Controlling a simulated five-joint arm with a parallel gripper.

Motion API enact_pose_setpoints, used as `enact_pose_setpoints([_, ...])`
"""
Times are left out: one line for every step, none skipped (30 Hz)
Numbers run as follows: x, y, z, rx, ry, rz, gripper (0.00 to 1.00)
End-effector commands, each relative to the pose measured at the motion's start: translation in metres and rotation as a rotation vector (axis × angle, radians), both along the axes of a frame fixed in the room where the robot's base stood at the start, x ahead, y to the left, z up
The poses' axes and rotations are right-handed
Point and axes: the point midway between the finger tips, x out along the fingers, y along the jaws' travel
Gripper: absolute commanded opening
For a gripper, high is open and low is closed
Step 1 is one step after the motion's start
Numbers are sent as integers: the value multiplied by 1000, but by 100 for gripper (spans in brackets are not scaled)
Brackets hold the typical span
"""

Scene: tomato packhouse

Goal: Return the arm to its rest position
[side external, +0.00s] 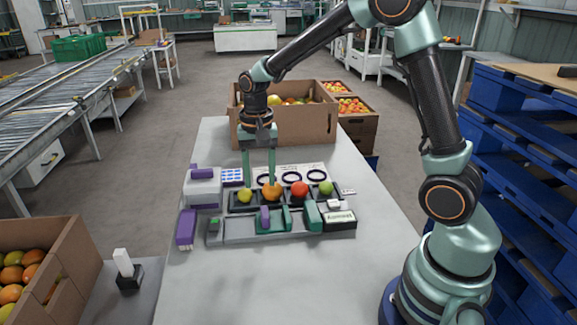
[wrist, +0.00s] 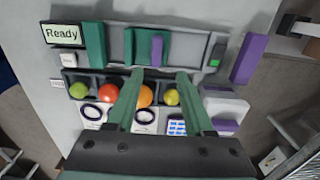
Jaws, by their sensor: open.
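My gripper (side external: 258,183) hangs over the sorting station on the table, with its two fingers apart and nothing held between them. In the wrist view my gripper (wrist: 160,72) shows its fingers spread, reaching across the tray row. Below and beside the fingertips, in the dark tray (side external: 284,205), lie a yellow fruit (side external: 245,195), an orange fruit (side external: 271,191), a red tomato (side external: 299,189) and a green one (side external: 326,188). The orange fruit (wrist: 146,95) and yellow fruit (wrist: 171,97) show near the fingers in the wrist view. Whether the fingers touch any fruit is unclear.
A grey fixture with green and purple blocks (side external: 265,216) stands in front of the tray. A small screen reads "Ready" (wrist: 62,34). A cardboard box of fruit (side external: 300,126) stands behind. Blue pallets (side external: 520,165) are at right. The table front (side external: 310,275) is clear.

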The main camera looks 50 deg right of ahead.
Motion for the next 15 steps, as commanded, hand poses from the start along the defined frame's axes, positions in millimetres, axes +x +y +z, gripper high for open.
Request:
enact_pose_setpoints([0, 0, 0, 0, 0, 0, 52])
enact_pose_setpoints([0, 0, 0, 0, 0, 0, 52])
enact_pose_setpoints([0, 0, 0, 0, 0, 0, 52])
enact_pose_setpoints([0, 0, 0, 0, 0, 1, 52])
enact_pose_setpoints([0, 0, 1, -1, -2, 3, 52])
enact_pose_setpoints([-1, 0, 3, 0, -7, 9, 52])
enact_pose_setpoints([-2, 1, 6, -1, -12, 17, 52])
enact_pose_setpoints([-3, 1, 9, -1, -20, 28, 52])
enact_pose_setpoints([-6, 2, 15, -2, -33, 46, 52])
enact_pose_setpoints([-8, 3, 21, -4, -46, 65, 52])
enact_pose_setpoints([-11, 3, 28, -6, -61, 86, 52])
enact_pose_setpoints([-16, 5, 37, -9, -81, 118, 52])
enact_pose_setpoints([-20, 6, 44, -12, -98, 145, 52])
enact_pose_setpoints([-24, 7, 51, -15, -115, 173, 52])
enact_pose_setpoints([-31, 8, 59, -21, -139, 210, 52])
